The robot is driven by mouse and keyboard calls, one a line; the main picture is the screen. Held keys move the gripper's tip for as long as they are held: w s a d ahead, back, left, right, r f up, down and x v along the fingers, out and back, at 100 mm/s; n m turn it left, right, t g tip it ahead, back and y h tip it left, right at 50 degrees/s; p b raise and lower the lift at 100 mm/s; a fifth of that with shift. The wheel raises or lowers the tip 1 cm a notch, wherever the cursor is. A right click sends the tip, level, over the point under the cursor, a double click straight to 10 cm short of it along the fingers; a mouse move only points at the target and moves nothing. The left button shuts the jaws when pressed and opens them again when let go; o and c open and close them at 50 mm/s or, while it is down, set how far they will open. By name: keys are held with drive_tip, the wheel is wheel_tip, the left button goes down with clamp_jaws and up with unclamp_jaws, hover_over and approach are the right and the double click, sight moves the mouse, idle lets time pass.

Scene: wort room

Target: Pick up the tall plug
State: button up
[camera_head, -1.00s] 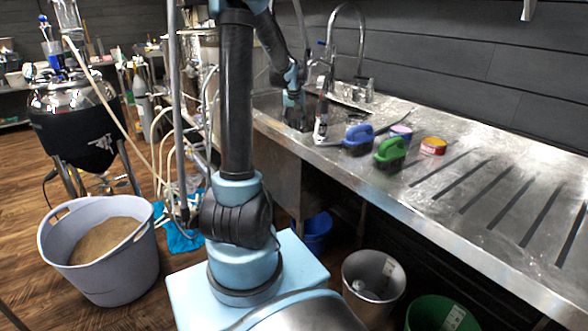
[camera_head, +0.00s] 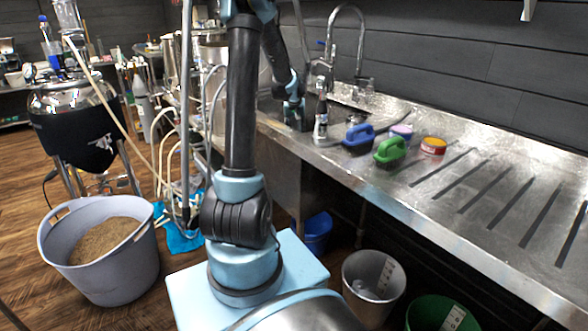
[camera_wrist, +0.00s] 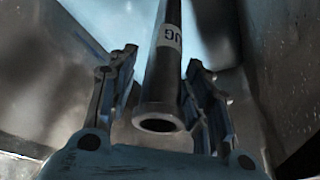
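The tall plug (camera_wrist: 165,75) is a dark, slim tube with a white label whose visible letters read "UG". Its round, hollow-looking end faces the wrist camera. My gripper (camera_wrist: 160,88) is open, with one finger on each side of the tube and narrow gaps showing between. I cannot tell whether either finger touches it. In the head view my gripper (camera_head: 293,112) is down in the sink at the back left of the steel counter, and I cannot make out the tall plug there.
The steel sink wall (camera_wrist: 30,70) rises close to the gripper. A chrome tap (camera_head: 360,50) stands behind, and an upright metal fitting (camera_head: 321,115) stands just right of my gripper. A blue brush (camera_head: 358,136), a green brush (camera_head: 390,150) and a red-yellow tin (camera_head: 433,146) sit on the counter.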

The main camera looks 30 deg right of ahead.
clamp_jaws()
drive_tip(key=shift+r, duration=0.15)
wheel_tip(320, 180, up, 44)
drive_tip(key=shift+r, duration=0.25)
idle(2.3)
